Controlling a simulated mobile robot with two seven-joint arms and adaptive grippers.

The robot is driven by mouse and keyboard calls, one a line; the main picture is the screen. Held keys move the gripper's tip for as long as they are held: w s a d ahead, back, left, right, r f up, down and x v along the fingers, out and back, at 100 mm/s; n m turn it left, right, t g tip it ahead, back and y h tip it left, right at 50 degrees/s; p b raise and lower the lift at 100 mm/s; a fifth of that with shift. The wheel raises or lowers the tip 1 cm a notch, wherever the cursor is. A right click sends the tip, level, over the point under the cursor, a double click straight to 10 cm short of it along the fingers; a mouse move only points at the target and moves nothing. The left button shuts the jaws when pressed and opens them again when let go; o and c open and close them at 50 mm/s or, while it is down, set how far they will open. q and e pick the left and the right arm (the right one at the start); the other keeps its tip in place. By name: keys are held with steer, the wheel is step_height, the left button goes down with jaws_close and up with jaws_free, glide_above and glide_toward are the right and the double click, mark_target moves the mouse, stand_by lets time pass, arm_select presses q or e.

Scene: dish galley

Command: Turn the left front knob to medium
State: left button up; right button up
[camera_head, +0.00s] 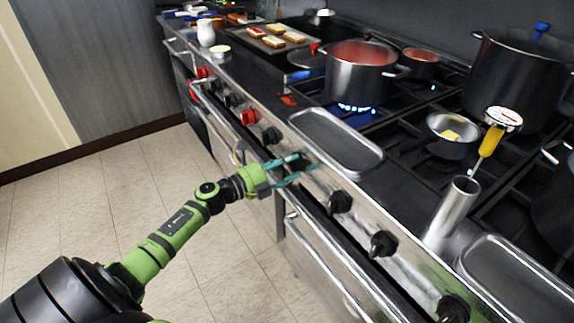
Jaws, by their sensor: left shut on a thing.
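A row of knobs runs along the steel front panel of the range (325,182). My left gripper (298,168), with teal fingers on a green wrist, reaches in from the left. It is shut on a black knob (304,161) on the panel, one finger on each side of it. The fingers partly cover that knob, so I cannot read its setting. My right gripper is not in view.
A steel rail (320,245) runs below the panel. An empty tray (335,140) lies above the held knob. A pot of red food (360,70) stands over a blue flame. A steel cylinder (453,205) holds a thermometer (492,140). The tiled floor (110,210) is clear.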

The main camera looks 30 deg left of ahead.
arm_select(q)
steer(key=shift+w+a+r, duration=0.2)
steer(key=shift+a+r, duration=0.1)
steer(key=shift+r, duration=0.2)
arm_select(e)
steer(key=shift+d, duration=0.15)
arm_select(q)
steer(key=o, duration=1.1)
steer(key=shift+f, duration=0.2)
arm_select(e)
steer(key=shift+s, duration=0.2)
arm_select(q)
steer(key=shift+d, duration=0.1)
steer(key=shift+f, duration=0.1)
steer(key=v, duration=1.2)
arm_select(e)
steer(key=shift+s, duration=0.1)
